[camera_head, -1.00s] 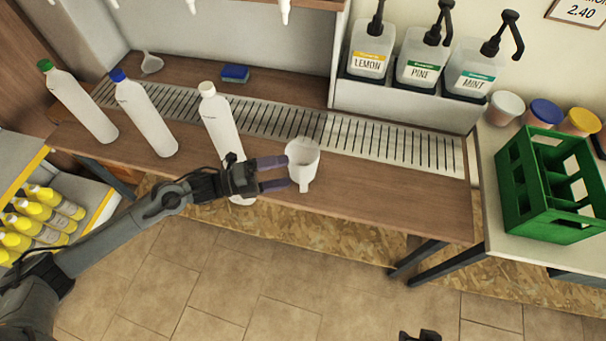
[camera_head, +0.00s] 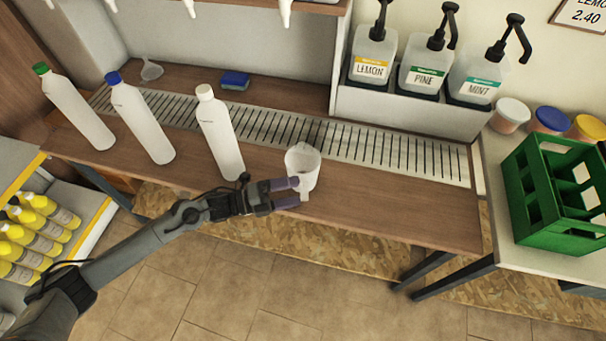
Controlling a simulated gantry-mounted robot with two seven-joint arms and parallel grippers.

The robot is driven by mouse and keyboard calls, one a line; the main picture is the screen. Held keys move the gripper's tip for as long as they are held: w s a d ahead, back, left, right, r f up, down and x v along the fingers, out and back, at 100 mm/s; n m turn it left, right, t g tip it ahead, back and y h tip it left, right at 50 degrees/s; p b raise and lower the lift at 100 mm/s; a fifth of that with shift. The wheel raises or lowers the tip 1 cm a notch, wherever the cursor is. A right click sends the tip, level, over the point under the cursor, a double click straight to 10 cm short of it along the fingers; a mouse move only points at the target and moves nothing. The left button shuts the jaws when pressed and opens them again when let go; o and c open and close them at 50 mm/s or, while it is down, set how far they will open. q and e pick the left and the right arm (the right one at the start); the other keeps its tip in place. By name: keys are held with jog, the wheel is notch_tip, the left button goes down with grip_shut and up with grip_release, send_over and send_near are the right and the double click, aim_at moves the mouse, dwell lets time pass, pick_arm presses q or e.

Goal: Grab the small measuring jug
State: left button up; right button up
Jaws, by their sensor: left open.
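The small measuring jug (camera_head: 302,162) is a white, translucent cup standing upright on the wooden counter, in front of the slotted drain strip. Its handle faces the counter's front edge. My left gripper (camera_head: 293,193) is open and empty, its two purple-tipped fingers pointing right at the front-left of the jug, by the handle. I cannot tell whether a finger touches the jug. My right gripper is not in view.
White bottles with white (camera_head: 220,135), blue (camera_head: 140,118) and green (camera_head: 75,108) caps stand left of the jug. A funnel (camera_head: 151,70) and sponge (camera_head: 235,80) lie behind. Pump dispensers (camera_head: 420,70) and a green crate (camera_head: 556,195) are right. The counter right of the jug is clear.

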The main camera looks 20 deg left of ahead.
pick_arm(q)
jog(key=b+x, duration=0.1)
jog(key=x, duration=0.4)
jog(key=shift+w+d, duration=0.1)
jog(key=shift+d, duration=0.05)
jog(key=c, duration=0.8)
jog(key=shift+r, duration=0.15)
jog(key=shift+c, duration=0.2)
